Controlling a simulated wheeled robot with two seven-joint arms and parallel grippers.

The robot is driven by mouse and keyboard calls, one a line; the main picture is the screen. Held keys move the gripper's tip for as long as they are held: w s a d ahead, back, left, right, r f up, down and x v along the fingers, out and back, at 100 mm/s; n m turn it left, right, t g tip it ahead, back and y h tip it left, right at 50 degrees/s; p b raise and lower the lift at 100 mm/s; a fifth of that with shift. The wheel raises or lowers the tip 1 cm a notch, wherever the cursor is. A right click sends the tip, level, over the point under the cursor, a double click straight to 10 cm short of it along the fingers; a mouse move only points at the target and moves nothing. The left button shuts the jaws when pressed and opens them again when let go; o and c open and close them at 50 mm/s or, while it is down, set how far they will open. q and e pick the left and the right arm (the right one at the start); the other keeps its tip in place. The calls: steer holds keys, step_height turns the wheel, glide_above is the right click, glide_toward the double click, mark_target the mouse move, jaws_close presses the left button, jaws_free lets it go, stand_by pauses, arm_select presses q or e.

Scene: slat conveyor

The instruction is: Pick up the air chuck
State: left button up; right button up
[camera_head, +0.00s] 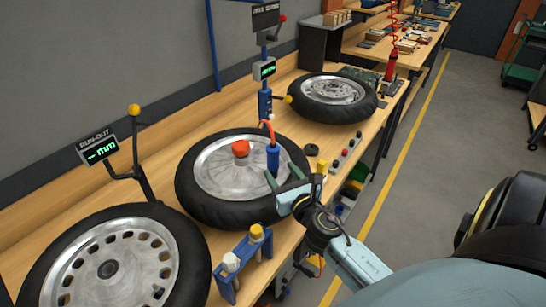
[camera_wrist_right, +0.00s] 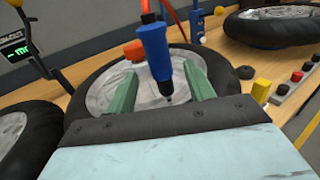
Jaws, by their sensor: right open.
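The air chuck (camera_head: 273,158) is a blue cylinder with a red-orange hose at its top. It stands roughly upright at the right part of the middle wheel (camera_head: 225,170). In the right wrist view the chuck (camera_wrist_right: 153,52) shows between the two green fingers, with its thin dark tip pointing down. My right gripper (camera_head: 284,175) is open, its fingers pointing at the chuck from the near side. In the wrist view the gripper (camera_wrist_right: 160,75) has a gap on both sides of the chuck; contact cannot be made out. My left gripper is not in view.
A blue post (camera_head: 265,103) with a display stands behind. A blue stand (camera_head: 240,262) with white and yellow tools is at the near edge. Buttons (camera_head: 345,152) lie right; other wheels flank the middle one.

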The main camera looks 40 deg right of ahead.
mark_target(276, 165)
steer(key=shift+w+d+r, duration=0.1)
steer(key=shift+w+d, duration=0.05)
steer(key=shift+w, duration=0.5)
steer(key=p+x, duration=0.1)
steer(key=x, duration=0.3)
steer(key=shift+w, duration=0.1)
